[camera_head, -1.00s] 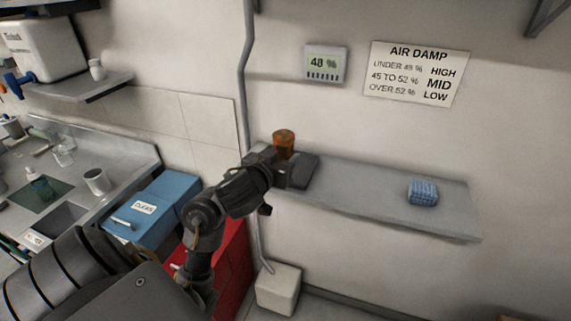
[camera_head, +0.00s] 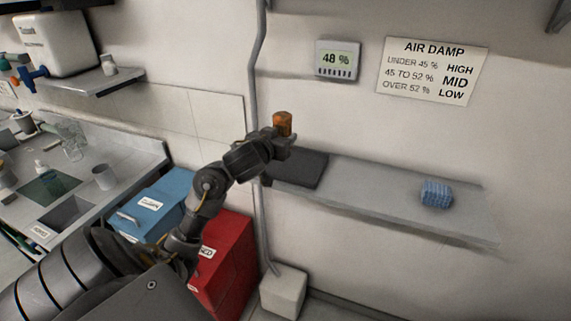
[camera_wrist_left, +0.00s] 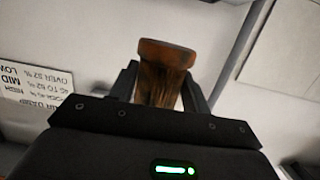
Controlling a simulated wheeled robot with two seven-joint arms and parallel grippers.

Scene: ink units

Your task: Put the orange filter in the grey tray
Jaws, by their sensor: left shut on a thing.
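The orange filter (camera_head: 282,124) is a small amber-orange cylinder, held upright above the left end of the wall shelf. My left gripper (camera_head: 281,137) is shut on it. In the left wrist view the filter (camera_wrist_left: 160,75) sits between the two dark fingers, its wider rim standing above them. I cannot make out a grey tray for certain in either view. A flat dark grey piece (camera_head: 302,169) lies on the shelf's left end, just below the gripper; I cannot tell whether it has a rim. My right gripper is not in view.
The grey shelf (camera_head: 385,192) also holds a blue ribbed block (camera_head: 436,194). A display reads 48 % (camera_head: 336,59) beside an AIR DAMP sign (camera_head: 432,71). A pipe (camera_head: 254,90) runs down the wall. A blue bin (camera_head: 150,208), a red bin (camera_head: 228,262) and a sink counter (camera_head: 120,160) stand left.

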